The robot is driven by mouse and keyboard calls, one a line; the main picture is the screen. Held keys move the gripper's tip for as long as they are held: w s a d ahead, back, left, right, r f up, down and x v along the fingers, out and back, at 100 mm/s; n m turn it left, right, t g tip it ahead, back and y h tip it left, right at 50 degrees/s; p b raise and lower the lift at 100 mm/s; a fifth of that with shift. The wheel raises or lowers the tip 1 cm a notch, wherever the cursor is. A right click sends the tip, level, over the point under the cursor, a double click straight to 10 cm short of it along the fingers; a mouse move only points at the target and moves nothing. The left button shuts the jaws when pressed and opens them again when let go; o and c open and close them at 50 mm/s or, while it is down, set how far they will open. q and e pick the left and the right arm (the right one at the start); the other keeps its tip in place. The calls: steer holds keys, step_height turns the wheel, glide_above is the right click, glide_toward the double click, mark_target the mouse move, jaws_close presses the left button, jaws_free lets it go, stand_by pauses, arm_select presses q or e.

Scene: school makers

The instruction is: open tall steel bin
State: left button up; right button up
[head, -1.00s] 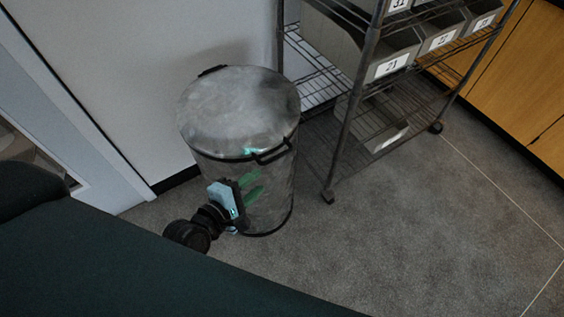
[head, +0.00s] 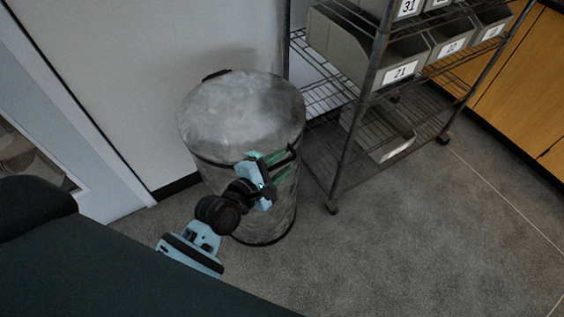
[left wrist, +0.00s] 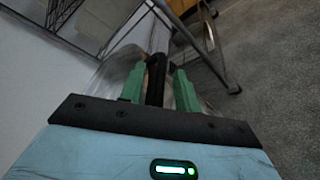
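The tall steel bin (head: 222,178) is a grey metal cylinder standing on the floor against the white wall. Its round lid (head: 240,112) lies flat on top, closed. A black handle (head: 289,153) sticks out from the lid's front edge. My left gripper (head: 282,162) is at the handle, in front of the bin. In the left wrist view its two green fingers (left wrist: 158,82) stand apart, one on each side of the black handle (left wrist: 155,72), with no clear grip on it. My right gripper is in neither view.
A wire shelving rack (head: 350,130) with numbered grey bins (head: 400,72) stands close to the right of the steel bin. Wooden cabinets (head: 520,75) are at the far right. The carpet (head: 420,240) in front of the rack is clear.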

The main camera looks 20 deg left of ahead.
arm_select(q)
steer(key=shift+w+d+f, duration=0.1)
steer(key=shift+w+d, duration=0.05)
steer(key=shift+w, duration=0.3)
steer(key=shift+c, duration=0.2)
jaws_close()
